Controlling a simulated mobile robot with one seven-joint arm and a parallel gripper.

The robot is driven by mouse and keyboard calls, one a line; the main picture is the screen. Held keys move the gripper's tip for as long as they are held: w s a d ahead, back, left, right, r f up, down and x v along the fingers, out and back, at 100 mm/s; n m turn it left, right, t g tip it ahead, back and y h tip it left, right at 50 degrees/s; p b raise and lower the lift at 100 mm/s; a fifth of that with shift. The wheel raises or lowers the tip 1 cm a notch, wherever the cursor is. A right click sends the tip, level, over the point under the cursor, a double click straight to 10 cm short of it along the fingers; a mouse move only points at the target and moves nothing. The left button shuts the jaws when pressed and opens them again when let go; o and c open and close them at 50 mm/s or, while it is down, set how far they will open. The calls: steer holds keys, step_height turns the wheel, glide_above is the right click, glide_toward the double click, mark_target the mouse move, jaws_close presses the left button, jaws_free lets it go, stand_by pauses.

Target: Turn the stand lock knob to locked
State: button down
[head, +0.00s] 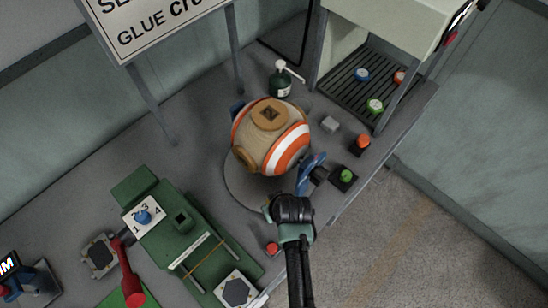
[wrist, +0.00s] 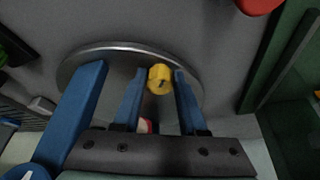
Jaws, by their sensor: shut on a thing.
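The stand lock knob is a small yellow knob (wrist: 160,79) at the edge of the round grey stand base (wrist: 120,52). In the wrist view it sits between the tips of my gripper's two blue fingers (wrist: 158,88), which are shut on it. A dark mark shows on its face, but I cannot read its setting. In the head view my gripper (head: 271,207) is low at the front edge of the stand base (head: 236,190) and mostly hides the knob. A striped orange, white and tan ball (head: 262,143) rests on the stand.
A blue upright (head: 311,170) of the stand rises right of my gripper; a blue bar (wrist: 75,115) is close on the left in the wrist view. A red button (head: 272,248) and a green machine (head: 187,238) are nearby. A green button (head: 346,175) stands to the right.

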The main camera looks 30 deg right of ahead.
steer(key=m, duration=0.1)
steer(key=m+h+p, duration=0.1)
steer(key=m, duration=0.3)
steer(key=shift+w+a+h+p, duration=0.1)
steer(key=shift+a+h+p, duration=0.2)
steer(key=shift+h, duration=0.1)
steer(key=m+g, duration=0.1)
steer(key=m, duration=0.1)
steer(key=m+h+b, duration=0.1)
steer(key=m, duration=0.2)
steer(key=shift+w+a+m+g+h, duration=0.2)
steer(key=shift+m+g+h, duration=0.1)
steer(key=shift+g, duration=0.1)
steer(key=shift+c, duration=2.3)
jaws_free()
steer(key=v, duration=1.3)
steer(key=shift+w+a, duration=0.1)
